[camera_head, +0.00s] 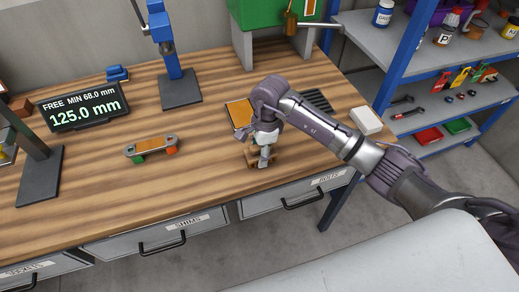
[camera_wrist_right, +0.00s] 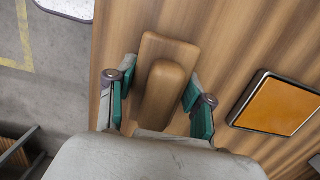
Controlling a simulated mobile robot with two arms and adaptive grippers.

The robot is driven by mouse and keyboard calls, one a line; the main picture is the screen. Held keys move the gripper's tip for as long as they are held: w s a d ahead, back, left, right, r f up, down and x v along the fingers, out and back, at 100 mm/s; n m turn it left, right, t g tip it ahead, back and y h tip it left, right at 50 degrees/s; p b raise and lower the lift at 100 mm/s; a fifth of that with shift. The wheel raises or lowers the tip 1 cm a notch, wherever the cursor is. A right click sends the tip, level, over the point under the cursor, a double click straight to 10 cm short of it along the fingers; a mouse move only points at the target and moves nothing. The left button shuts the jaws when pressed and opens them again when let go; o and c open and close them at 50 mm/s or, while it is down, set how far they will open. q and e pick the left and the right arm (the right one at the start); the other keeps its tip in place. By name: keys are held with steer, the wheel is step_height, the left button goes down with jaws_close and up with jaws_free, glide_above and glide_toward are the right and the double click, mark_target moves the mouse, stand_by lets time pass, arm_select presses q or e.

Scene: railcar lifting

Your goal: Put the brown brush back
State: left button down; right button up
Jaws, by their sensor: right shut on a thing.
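The brown brush (camera_wrist_right: 167,48) is a wooden block with a raised rounded grip, seen from above in the right wrist view. My right gripper (camera_wrist_right: 160,85) has its teal pads on both sides of that grip and is shut on it. In the head view the brush (camera_head: 252,159) shows partly under my right gripper (camera_head: 261,154), near the table's front edge above the right drawer. The gripper hides much of it there, and I cannot tell whether it touches the table. My left gripper is not in view.
An orange pad (camera_head: 239,112) lies just behind the right gripper. A black slotted mat (camera_head: 317,100) and a white block (camera_head: 366,121) lie to the right. A small wheeled car (camera_head: 151,146), a blue-posted stand (camera_head: 180,85) and a display (camera_head: 82,108) stand left. The front middle table is clear.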

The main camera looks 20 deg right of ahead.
steer(key=shift+f, duration=0.2)
steer(key=o, duration=1)
steer(key=shift+r, duration=0.1)
steer(key=shift+r, duration=0.1)
steer(key=shift+r, duration=0.2)
steer(key=r+b, duration=0.1)
steer(key=r, duration=0.2)
steer(key=d+r+b, duration=0.1)
steer(key=r, duration=0.3)
steer(key=r+b, duration=0.1)
steer(key=r, duration=0.2)
steer(key=shift+w+d+r+b, duration=0.1)
steer(key=shift+d+r+b, duration=0.1)
steer(key=shift+b, duration=0.1)
steer(key=shift+r, duration=0.6)
